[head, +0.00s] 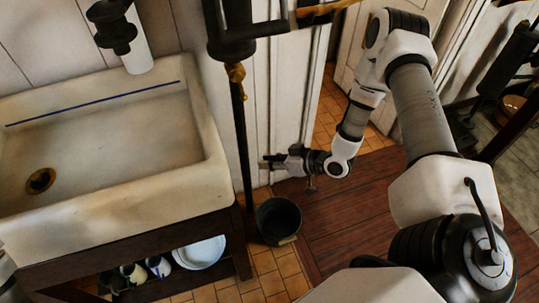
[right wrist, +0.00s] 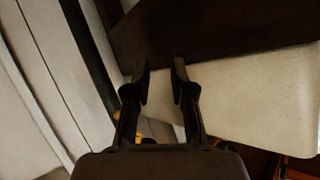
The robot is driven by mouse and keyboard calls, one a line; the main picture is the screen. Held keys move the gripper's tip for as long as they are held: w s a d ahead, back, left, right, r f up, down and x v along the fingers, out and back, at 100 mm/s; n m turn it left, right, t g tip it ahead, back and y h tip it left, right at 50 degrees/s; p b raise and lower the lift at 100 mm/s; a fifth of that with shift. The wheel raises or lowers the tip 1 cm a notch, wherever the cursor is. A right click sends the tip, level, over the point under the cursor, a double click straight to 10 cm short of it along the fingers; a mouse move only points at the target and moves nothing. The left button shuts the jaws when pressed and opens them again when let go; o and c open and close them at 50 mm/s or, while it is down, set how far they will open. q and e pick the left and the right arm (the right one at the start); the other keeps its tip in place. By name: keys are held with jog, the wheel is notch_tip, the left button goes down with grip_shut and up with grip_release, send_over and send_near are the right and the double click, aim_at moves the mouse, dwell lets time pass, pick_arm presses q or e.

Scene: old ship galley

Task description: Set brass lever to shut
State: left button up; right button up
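A small brass lever (head: 236,76) sits on the dark vertical pipe (head: 241,130) right of the sink, in the head view. It appears to hang down along the pipe; its exact setting is too small to tell. My right gripper (head: 268,162) is low beside the pipe, well below the lever, its fingers pointing left. In the right wrist view its two fingers (right wrist: 161,72) are apart with nothing visible between them. Small yellow patches show behind the fingers there; I cannot tell whether they are the lever. My left gripper is not in view.
A white sink (head: 110,135) on a dark wooden stand fills the left. Plates and jars stand on its lower shelf. A dark bucket (head: 279,220) is on the tiled floor below my right gripper. A panelled wall is behind the pipe. Dark piping crosses the top.

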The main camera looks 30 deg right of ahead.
jog(key=s+a+f, duration=0.1)
jog(key=s+f+g+h, duration=0.1)
jog(key=f, duration=0.1)
jog(key=s+a+f+m+g, duration=0.1)
jog(key=shift+a+f+b, duration=0.15)
jog(key=shift+a+b, duration=0.15)
jog(key=shift+a, duration=0.05)
